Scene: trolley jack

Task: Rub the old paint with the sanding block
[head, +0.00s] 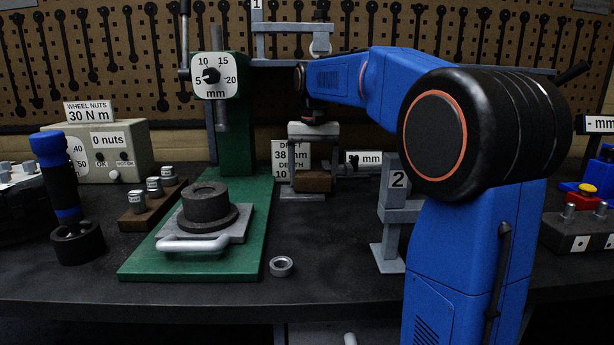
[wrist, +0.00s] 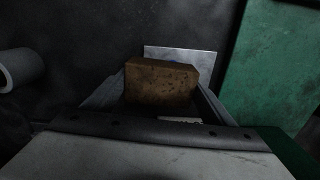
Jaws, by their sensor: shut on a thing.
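My gripper (head: 313,165) points down over the bench behind the green press base. It is shut on a brown, worn-looking block, which I take to be the sanding block (head: 313,182). In the wrist view the block (wrist: 160,82) sits between the two grey fingers. A pale grey plate (wrist: 190,60) lies just beyond the block there and is partly hidden by it. I cannot tell whether the block touches the plate. No old paint can be made out clearly in either view.
The green press (head: 140,262) stands to the left, with a dark ring part (head: 206,203) on its handled plate. A grey stand marked 2 (head: 398,205) is to the right. A small metal ring (head: 281,266) lies in front. A sign (head: 279,155) stands behind my gripper.

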